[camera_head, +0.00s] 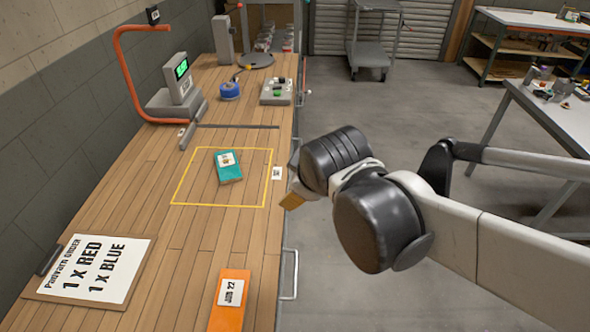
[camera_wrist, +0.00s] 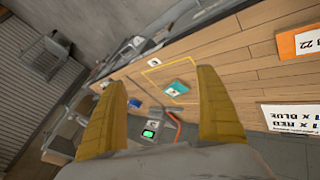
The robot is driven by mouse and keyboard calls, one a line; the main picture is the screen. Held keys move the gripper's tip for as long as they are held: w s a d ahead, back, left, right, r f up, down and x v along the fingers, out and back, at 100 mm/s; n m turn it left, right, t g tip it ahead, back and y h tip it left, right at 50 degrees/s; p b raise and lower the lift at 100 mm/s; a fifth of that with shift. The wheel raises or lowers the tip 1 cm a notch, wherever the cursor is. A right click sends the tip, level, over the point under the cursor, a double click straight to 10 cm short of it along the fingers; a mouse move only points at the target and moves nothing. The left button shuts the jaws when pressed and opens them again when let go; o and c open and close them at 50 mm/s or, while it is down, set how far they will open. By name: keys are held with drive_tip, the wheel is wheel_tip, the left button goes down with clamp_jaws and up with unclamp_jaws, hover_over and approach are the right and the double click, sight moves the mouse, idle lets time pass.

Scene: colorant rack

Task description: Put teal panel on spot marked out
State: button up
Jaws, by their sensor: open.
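The teal panel (camera_head: 229,168) has a white label on top and lies flat on the wooden bench, inside the yellow outlined square (camera_head: 219,205). It sits in the upper middle of the outline, slightly turned. In the wrist view the teal panel (camera_wrist: 176,88) shows between my fingers, some way off, within the yellow outline (camera_wrist: 151,71). My gripper (camera_wrist: 163,105) has two yellow fingers spread wide apart with nothing between them. In the head view my gripper (camera_head: 292,199) is to the right of the outline, over the bench's right edge, mostly hidden behind my wrist.
An orange binder-like object (camera_head: 230,300) marked "JUN 22" and an order sign (camera_head: 92,270) lie on the near bench. A scale with green display (camera_head: 182,82), an orange curved arm (camera_head: 120,70), a blue spool (camera_head: 229,91) and a button box (camera_head: 277,92) stand farther back.

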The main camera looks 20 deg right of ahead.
drive_tip(key=s+m+g, duration=0.1)
drive_tip(key=s+m, duration=0.7)
drive_tip(key=shift+s+d+f+y, duration=0.3)
drive_tip(key=shift+s+f+y, duration=0.05)
drive_tip(key=shift+s+y, duration=0.05)
idle(0.5)
